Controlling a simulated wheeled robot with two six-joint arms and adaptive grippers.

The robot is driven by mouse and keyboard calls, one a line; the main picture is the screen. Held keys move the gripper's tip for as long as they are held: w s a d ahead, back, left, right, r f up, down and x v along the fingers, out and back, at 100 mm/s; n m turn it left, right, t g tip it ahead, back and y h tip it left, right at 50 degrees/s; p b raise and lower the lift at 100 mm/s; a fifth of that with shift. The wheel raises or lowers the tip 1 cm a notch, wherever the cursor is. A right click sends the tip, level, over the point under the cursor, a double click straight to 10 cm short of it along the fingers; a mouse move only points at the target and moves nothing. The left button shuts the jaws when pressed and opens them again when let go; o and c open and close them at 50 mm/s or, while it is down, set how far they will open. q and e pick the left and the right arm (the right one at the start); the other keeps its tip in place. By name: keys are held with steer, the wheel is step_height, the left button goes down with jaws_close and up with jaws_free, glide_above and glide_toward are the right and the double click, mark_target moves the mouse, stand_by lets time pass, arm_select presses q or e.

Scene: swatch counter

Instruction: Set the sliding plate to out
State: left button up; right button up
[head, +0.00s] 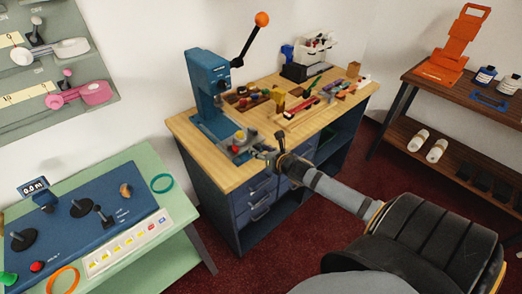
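A blue press (208,82) with an orange-knobbed lever (248,42) stands at the left end of the wooden workbench (222,170). A grey plate (238,151) lies low in front of the press, near the bench's front edge, with small red and yellow pieces on it; it looks like the sliding plate. I cannot tell how far out it sits. My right gripper (262,153) is just right of the plate, at the bench's front edge, and partly overlaps it in view. Whether they touch, and whether the fingers are open, is too small to tell. My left gripper is not in view.
Wooden trays with coloured pieces (300,105) fill the bench's middle. A green table (135,160) with a blue control panel (90,235) stands at left. A brown shelf (455,93) with an orange stand (460,45) is at right. Dark red floor lies between.

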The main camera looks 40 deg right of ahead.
steer(key=shift+r, duration=0.1)
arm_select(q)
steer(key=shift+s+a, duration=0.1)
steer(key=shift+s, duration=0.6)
arm_select(e)
step_height(320, 180, up, 10)
stand_by(0.3)
